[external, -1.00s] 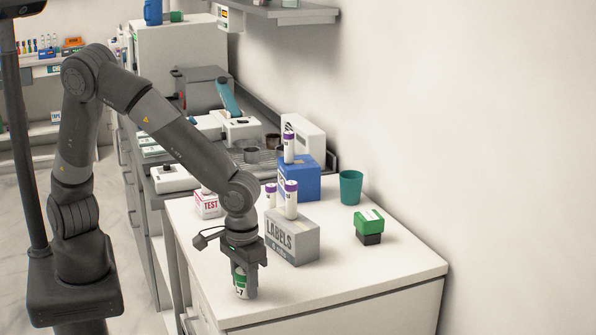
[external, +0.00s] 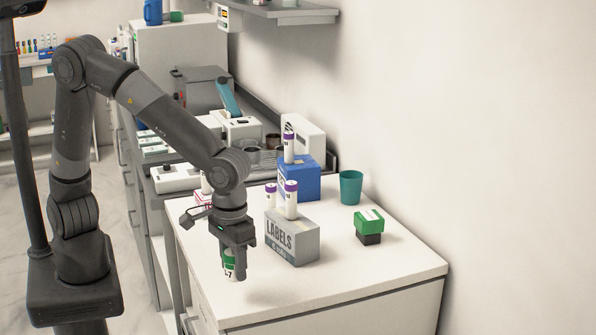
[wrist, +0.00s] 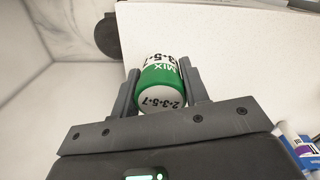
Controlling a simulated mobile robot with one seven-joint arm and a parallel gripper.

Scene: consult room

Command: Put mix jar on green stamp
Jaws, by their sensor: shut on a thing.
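The mix jar (wrist: 158,78) is white with a green band and printed "MIX" and numbers. My gripper (wrist: 160,88) is shut on it, one finger on each side, in the wrist view. In the external view my gripper (external: 233,262) holds the jar (external: 229,264) above the front left part of the white counter; its upper part is hidden between the fingers. The green stamp (external: 369,222) has a green top on a dark base. It stands on the counter to the right, well apart from my gripper.
A grey LABELS box (external: 292,240) with white purple-capped tubes stands between my gripper and the stamp. A blue box (external: 299,182) and a teal cup (external: 351,187) stand behind. The counter's front right (external: 350,275) is clear.

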